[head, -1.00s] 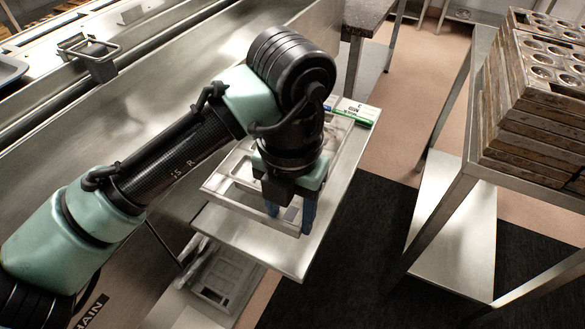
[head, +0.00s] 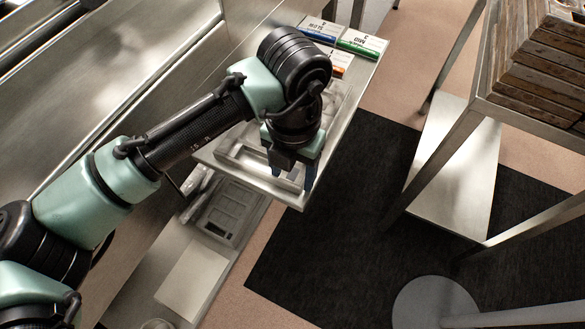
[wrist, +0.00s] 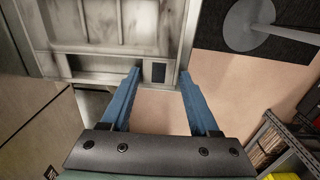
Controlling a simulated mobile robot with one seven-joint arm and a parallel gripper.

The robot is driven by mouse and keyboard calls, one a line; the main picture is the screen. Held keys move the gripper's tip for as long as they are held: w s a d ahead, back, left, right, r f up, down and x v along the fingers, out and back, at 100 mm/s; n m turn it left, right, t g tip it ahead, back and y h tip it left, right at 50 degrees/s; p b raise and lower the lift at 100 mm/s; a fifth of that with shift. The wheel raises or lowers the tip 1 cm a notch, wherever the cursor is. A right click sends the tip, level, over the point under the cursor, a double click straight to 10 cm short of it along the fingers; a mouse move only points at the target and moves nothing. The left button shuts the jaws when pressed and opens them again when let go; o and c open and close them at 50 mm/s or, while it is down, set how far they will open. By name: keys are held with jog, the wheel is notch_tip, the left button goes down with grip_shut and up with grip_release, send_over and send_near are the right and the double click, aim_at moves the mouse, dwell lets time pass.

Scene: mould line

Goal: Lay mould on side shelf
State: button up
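The mould (head: 232,156) is a pale metal frame with several shallow compartments, low over the side shelf (head: 362,68). I cannot tell whether it rests on that shelf. My gripper (head: 292,172) points down at the mould's near right end, its two blue fingers apart. In the wrist view the mould (wrist: 108,30) fills the upper left, and my gripper (wrist: 160,74) has one finger on each side of its end rim, with a small dark patch between them. My arm hides part of the mould.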

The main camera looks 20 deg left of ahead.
jog(key=shift+o, duration=1.2)
jog(key=shift+r, duration=0.15)
notch_tip(320, 180, up, 12)
jog(key=p, duration=0.1)
